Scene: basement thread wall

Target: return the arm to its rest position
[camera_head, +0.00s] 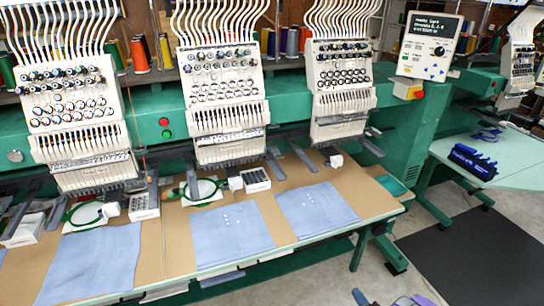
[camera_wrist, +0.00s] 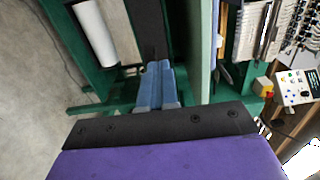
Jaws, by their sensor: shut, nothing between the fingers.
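My gripper (camera_wrist: 158,70) shows in the wrist view, beyond a dark bar and a purple part of my own arm. Its two blue-grey fingers lie together, with nothing seen between them. The fingers point away towards the green frame of the machine and do not clearly touch anything. In the head view, small purple and blue-grey bits at the bottom edge seem to be mine, but too little shows to tell the arm's pose.
A green embroidery machine (camera_head: 285,99) with several white heads stands over a tan table (camera_head: 180,250) bearing blue cloths (camera_head: 232,237). A control panel (camera_head: 430,47) sits at upper right. A pale green table (camera_head: 510,170) and dark floor mat (camera_head: 470,255) lie right. A white roll (camera_wrist: 95,35) shows in the wrist view.

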